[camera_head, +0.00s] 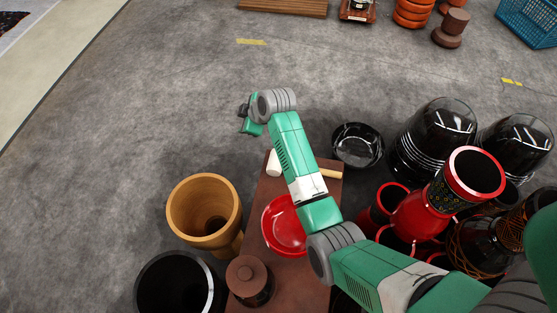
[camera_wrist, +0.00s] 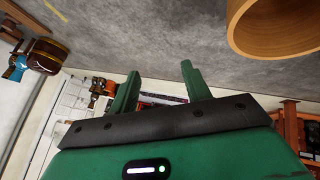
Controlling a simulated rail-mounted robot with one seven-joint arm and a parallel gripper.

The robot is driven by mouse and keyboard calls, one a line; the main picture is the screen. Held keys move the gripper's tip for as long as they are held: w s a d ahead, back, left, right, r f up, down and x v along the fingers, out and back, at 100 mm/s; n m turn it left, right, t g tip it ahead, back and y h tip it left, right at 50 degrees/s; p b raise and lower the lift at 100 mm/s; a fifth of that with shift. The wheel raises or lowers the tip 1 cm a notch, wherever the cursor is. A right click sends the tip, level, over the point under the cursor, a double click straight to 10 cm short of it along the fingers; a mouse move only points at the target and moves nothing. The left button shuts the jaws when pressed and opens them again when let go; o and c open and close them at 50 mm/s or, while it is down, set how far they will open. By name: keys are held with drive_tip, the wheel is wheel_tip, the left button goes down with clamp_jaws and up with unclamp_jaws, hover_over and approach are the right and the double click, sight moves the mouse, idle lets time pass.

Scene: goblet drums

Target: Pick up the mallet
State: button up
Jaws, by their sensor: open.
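The mallet lies on a narrow brown table (camera_head: 316,290). Its pale head (camera_head: 273,163) shows left of my arm and part of its tan handle (camera_head: 331,174) shows to the right; my arm hides the middle. My gripper (camera_head: 246,119) is beyond the table's far left corner, apart from the mallet, and looks small and side-on in the head view. In the wrist view my gripper (camera_wrist: 159,72) has its two green fingers spread with nothing between them. The mallet is not seen in the wrist view.
A red bowl (camera_head: 283,228) and a brown lidded wooden piece (camera_head: 248,279) are on the table. A wooden drum (camera_head: 204,199) and a black drum (camera_head: 174,286) stand left. A black bowl (camera_head: 357,146) and several red and black drums crowd the right.

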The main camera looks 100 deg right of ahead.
drive_tip(key=s+a+f+y, duration=0.1)
drive_tip(key=s+a+f, duration=0.1)
drive_tip(key=s+f, duration=0.2)
drive_tip(key=s+a+f+y, duration=0.2)
drive_tip(key=s+f, duration=0.3)
drive_tip(key=s, duration=0.5)
drive_tip(key=s+a+f+m+y+p, duration=0.1)
drive_tip(key=s+a+f, duration=0.1)
drive_tip(key=s+f, duration=0.3)
drive_tip(key=shift+s+f+g, duration=0.15)
drive_tip(key=shift+s+g, duration=0.15)
drive_tip(key=shift+s, duration=0.8)
drive_tip(key=shift+b+x, duration=0.7)
drive_tip(key=shift+x, duration=0.55)
drive_tip(key=b+x, duration=0.1)
drive_tip(key=x, duration=0.1)
drive_tip(key=b+x, duration=0.1)
drive_tip(key=w+b+x, duration=0.1)
drive_tip(key=x, duration=0.1)
drive_tip(key=shift+w+a+f+b, duration=0.15)
drive_tip(key=shift+a+b, duration=0.15)
drive_tip(key=shift+b, duration=0.05)
drive_tip(key=shift+d, duration=0.1)
drive_tip(key=shift+r, duration=0.2)
clamp_jaws()
wheel_tip(320, 180, up, 10)
drive_tip(key=p, duration=0.6)
